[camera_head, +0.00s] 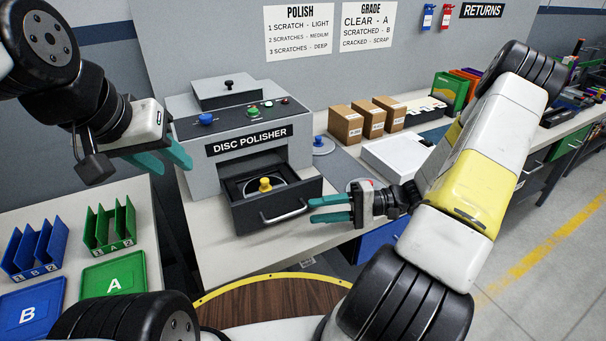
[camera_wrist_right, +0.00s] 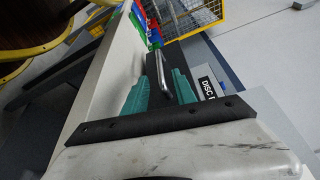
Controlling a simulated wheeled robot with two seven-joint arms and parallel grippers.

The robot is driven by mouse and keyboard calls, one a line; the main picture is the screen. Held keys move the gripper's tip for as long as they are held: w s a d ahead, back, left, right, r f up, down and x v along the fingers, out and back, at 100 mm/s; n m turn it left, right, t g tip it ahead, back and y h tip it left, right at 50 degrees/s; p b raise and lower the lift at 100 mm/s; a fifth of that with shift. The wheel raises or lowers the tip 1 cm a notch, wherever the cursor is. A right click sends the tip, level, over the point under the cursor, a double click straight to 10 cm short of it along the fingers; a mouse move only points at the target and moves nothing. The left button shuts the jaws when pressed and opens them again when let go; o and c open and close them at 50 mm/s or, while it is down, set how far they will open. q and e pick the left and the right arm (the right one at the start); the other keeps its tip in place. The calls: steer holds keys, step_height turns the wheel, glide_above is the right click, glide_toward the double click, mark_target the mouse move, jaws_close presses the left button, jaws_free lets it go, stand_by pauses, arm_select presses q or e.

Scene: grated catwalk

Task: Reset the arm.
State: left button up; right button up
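The disc polisher (camera_head: 246,135) stands on the bench with its dark drawer (camera_head: 246,218) pulled out. A disc with a yellow knob (camera_head: 265,185) sits in the drawer. My right gripper (camera_head: 311,210) is open, its teal fingers just right of the drawer's silver handle (camera_head: 288,213). In the right wrist view the handle (camera_wrist_right: 160,75) shows between and beyond the fingertips; I cannot tell whether they touch it. My left gripper (camera_head: 176,166) is open and empty, raised in front of the polisher's left side.
Blue B (camera_head: 30,306) and green A (camera_head: 113,276) trays and racks lie at left. Cardboard boxes (camera_head: 346,125) and a white case (camera_head: 396,155) stand right of the polisher. A round wooden table (camera_head: 270,300) is in front.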

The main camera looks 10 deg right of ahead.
steer(key=s+r+n+t+h, duration=0.1)
steer(key=s+r+t+h, duration=0.1)
steer(key=s+r+h, duration=0.2)
steer(key=s+r+n+t+h, duration=0.2)
steer(key=s+r+h, duration=0.3)
steer(key=r, duration=1.5)
steer(key=t+h, duration=0.1)
steer(key=h, duration=0.4)
steer(key=shift+d+n+h, duration=0.25)
steer(key=shift+n+h, duration=0.05)
steer(key=shift+h, duration=0.1)
